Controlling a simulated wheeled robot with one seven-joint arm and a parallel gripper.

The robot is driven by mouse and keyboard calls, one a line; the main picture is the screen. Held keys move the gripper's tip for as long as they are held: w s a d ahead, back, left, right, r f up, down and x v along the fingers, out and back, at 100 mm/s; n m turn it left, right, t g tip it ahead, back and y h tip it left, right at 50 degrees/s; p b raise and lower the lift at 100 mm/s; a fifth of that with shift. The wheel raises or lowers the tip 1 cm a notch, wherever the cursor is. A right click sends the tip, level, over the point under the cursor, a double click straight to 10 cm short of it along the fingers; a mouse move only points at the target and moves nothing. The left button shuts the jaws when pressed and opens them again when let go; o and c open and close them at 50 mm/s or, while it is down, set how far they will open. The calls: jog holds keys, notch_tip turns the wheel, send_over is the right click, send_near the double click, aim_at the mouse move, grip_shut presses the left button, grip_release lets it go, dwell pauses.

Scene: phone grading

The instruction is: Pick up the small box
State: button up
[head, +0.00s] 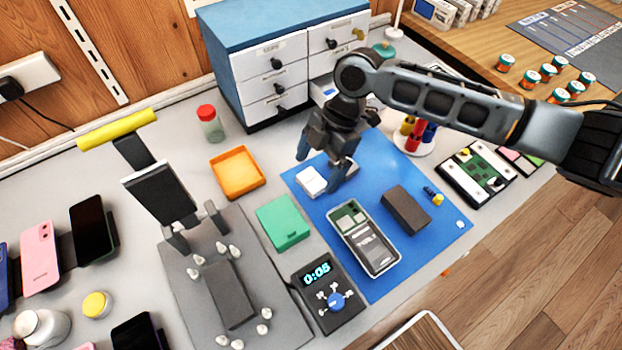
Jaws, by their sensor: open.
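A small white box (312,181) lies on the upper left part of the blue mat (385,143). My gripper (320,166) is over that corner of the mat with its fingers pointing down and apart. One finger is behind the white box and the other is at its right side. I cannot tell whether either finger touches it. Another pale, flat item behind the right finger is mostly hidden. A green box (284,222) and a dark grey block (406,209) are the other box-like things nearby.
An opened phone (363,238) lies on the mat in front of my gripper. An orange tray (237,172) stands to the left and a drawer cabinet (275,80) behind. A timer (328,290) and a grey press (235,245) stand at the front. My arm reaches in from the right.

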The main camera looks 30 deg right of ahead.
jog(key=x, duration=0.3)
jog(key=shift+r, duration=0.1)
jog(key=c, duration=1.1)
jog(key=shift+d+r, duration=0.1)
jog(key=shift+r, duration=0.5)
notch_tip(320, 180, up, 3)
jog(key=shift+f, duration=0.15)
jog(key=s+d+r, duration=0.1)
jog(key=d+r, duration=0.1)
jog(key=d, duration=0.1)
jog(key=s+d+r, duration=0.2)
jog(key=d, duration=0.2)
jog(key=s+d+r+b, duration=0.1)
jog(key=d+r, duration=0.2)
jog(key=shift+s+d, duration=0.3)
jog(key=shift+d, duration=0.05)
jog(key=shift+s, duration=0.1)
